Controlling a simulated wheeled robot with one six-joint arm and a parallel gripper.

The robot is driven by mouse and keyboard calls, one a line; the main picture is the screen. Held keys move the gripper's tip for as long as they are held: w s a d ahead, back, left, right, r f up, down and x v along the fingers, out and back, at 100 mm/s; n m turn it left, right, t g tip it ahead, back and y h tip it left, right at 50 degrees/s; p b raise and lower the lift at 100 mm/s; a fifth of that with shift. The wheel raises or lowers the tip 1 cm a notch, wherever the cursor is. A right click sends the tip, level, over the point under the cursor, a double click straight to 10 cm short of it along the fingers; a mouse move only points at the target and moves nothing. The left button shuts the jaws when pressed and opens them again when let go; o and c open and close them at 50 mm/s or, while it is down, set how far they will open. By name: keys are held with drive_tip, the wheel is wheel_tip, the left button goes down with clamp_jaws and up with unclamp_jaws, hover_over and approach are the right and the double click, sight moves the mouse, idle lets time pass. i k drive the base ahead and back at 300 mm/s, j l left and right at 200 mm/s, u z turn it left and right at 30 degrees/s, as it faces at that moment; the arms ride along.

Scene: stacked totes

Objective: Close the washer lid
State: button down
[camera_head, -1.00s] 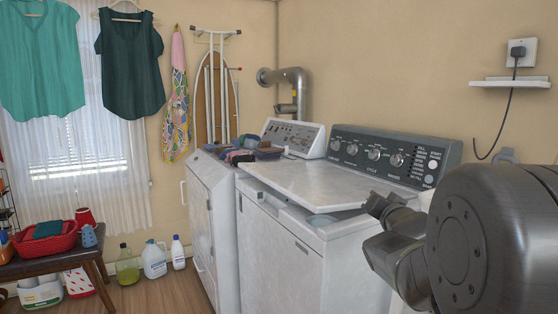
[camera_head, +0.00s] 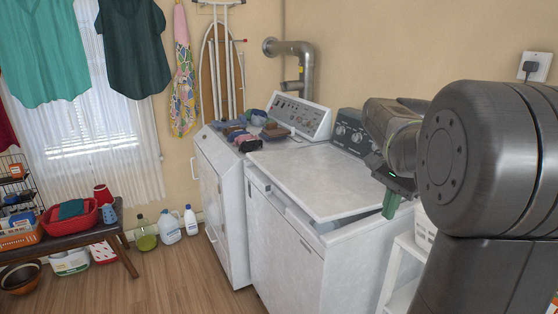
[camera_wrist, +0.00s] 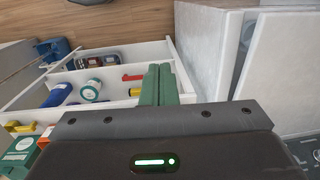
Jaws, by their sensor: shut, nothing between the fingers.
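The washer (camera_head: 285,235) is a white top loader with a grey control panel (camera_head: 349,131) at its back. Its flat white lid (camera_head: 325,182) is tilted slightly up, with a narrow dark gap under its front and right edges. My gripper (camera_head: 390,204), with green fingers, is beside the lid's right corner, apart from it, and pointing down. In the wrist view the shut, empty fingers (camera_wrist: 159,84) are over a white shelf, with the washer (camera_wrist: 208,45) to the right. My arm hides the right part of the panel.
A dryer (camera_head: 220,185) with folded cloths (camera_head: 245,140) on top stands left of the washer. A white shelf (camera_wrist: 110,58) with bottles and cans stands close on the right. A bench (camera_head: 75,235) with a red basket is at the left. Floor in front is clear.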

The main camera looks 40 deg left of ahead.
sight(329, 185)
drive_tip(key=i+j, duration=0.1)
drive_tip(key=j, duration=0.3)
drive_tip(key=i+j, duration=0.1)
drive_tip(key=j, duration=0.3)
drive_tip(key=i+j, duration=0.15)
drive_tip(key=j, duration=0.2)
drive_tip(key=i+j, duration=0.1)
drive_tip(key=j, duration=0.3)
drive_tip(key=i+j, duration=0.1)
drive_tip(key=j, duration=0.3)
drive_tip(key=i+j, duration=0.1)
drive_tip(key=j, duration=0.3)
drive_tip(key=i+j, duration=0.15)
drive_tip(key=j, duration=0.25)
